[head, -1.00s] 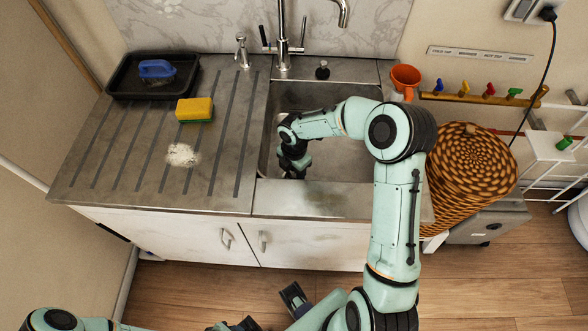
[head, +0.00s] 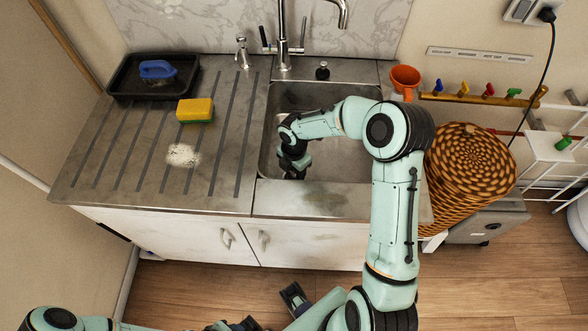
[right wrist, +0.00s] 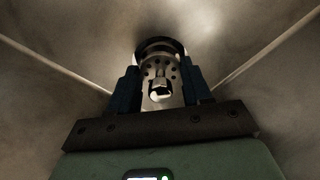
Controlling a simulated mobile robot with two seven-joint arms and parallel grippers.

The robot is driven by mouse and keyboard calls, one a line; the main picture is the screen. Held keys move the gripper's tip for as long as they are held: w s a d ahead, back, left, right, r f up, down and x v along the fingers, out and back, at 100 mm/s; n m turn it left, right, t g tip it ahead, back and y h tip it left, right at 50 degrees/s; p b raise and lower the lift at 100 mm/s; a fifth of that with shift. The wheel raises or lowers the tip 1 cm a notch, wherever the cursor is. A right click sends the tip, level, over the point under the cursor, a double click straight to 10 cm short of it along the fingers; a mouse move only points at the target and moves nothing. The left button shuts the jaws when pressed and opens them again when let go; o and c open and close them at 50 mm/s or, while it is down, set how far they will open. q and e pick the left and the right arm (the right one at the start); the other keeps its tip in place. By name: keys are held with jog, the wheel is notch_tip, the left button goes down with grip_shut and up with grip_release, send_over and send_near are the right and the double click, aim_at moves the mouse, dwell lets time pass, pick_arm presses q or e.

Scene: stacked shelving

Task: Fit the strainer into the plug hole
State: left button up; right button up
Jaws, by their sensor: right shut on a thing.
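The sink basin (head: 335,180) is a recessed metal bowl. My right gripper (head: 294,172) is down inside its left part, but its fingertips are hidden in the head view. In the right wrist view, my right gripper (right wrist: 160,85) is shut on the strainer (right wrist: 160,72), a small metal piece with round holes. The dark rim of the plug hole (right wrist: 160,44) shows around and beyond the strainer's far end. I cannot tell whether the strainer is seated or still above the hole. My left arm is at the bottom edge; its gripper state is unclear.
A tall tap (head: 284,40) and a black plug (head: 322,71) are behind the basin. The drainer (head: 120,160) holds a sponge (head: 195,110) and a black tray (head: 120,92). Basin walls surround the gripper.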

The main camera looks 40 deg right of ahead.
jog(key=shift+f+b, duration=0.35)
jog(key=shift+f, duration=0.35)
dwell(0.5)
jog(key=shift+s, duration=0.1)
dwell(0.7)
jog(key=shift+f, duration=0.1)
dwell(0.3)
jog(key=o, duration=0.8)
jog(key=shift+s, duration=0.1)
jog(key=shift+p, duration=0.3)
jog(key=shift+r+p, duration=0.75)
jog(key=shift+r, duration=0.35)
